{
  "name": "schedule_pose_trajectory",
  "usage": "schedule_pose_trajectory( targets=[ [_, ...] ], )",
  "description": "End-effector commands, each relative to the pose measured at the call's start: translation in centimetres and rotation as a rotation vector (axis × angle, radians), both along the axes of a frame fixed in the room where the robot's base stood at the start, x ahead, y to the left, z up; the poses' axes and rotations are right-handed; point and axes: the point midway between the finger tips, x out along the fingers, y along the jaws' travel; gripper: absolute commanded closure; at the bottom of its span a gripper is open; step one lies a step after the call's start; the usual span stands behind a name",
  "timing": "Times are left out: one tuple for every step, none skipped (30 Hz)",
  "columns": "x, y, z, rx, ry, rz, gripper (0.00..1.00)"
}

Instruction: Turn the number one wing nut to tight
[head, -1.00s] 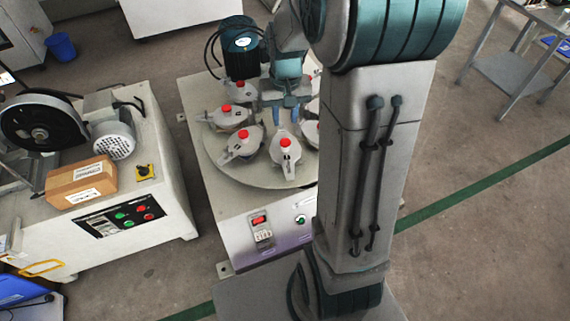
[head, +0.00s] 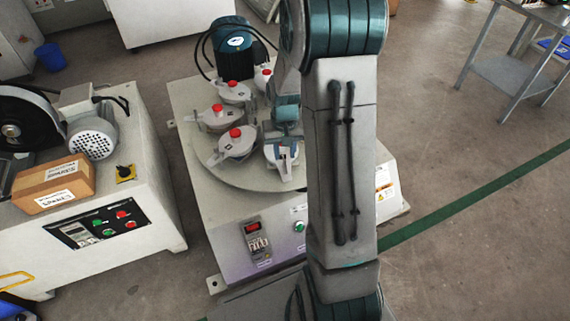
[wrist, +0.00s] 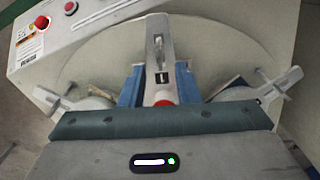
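Several grey lidded pots with red-topped wing nuts stand on a round plate (head: 215,172) on the machine. My gripper (head: 283,153) is over the front pot (head: 283,174), whose red top it hides in the head view. In the wrist view, my blue fingers (wrist: 160,88) stand apart on either side of a pale bar with a dark label (wrist: 161,77) and of the red top of the wing nut (wrist: 163,102). Gaps show between the fingers and the bar. My gripper body hides the lower part. I cannot read the number on the label.
Neighbouring pots stand close by, one at the left (head: 235,146). A dark teal motor (head: 234,45) rises behind the plate. The machine's front has a red switch (head: 252,227) and a green button (head: 300,227). A cabinet with a cardboard box (head: 55,183) stands left.

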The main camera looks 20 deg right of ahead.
Motion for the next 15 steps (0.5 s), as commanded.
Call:
schedule_pose_trajectory(
  targets=[
    [-0.1,0.0,-1.3,0.001,0.003,0.0,0.71],
    [-0.1,0.0,-1.7,0.001,0.003,0.0,0.71],
    [-0.1,0.0,-2.2,0.001,0.002,0.0,0.71],
    [-0.1,0.0,-2.6,0.001,0.002,0.0,0.71],
    [-0.1,0.0,-2.9,0.001,0.002,0.0,0.71],
    [-0.1,0.0,-3.2,0.001,0.002,0.0,0.71],
    [-0.1,0.0,-3.3,0.001,0.002,0.0,0.71],
    [-0.1,0.0,-3.5,0.001,0.002,0.0,0.71],
    [-0.1,0.0,-3.6,0.0,0.001,0.0,0.71],
    [0.0,0.0,-3.6,0.0,0.001,0.0,0.71],
    [0.0,0.0,-3.7,0.0,0.001,0.0,0.71],
    [0.0,0.0,-3.7,0.0,0.0,0.0,0.71],
    [0.0,0.0,-3.7,0.0,0.0,0.0,0.71],
    [0.0,0.0,-3.7,0.0,0.0,0.0,0.71],
    [0.0,0.0,-3.7,0.0,0.0,0.0,0.71]
  ],
)
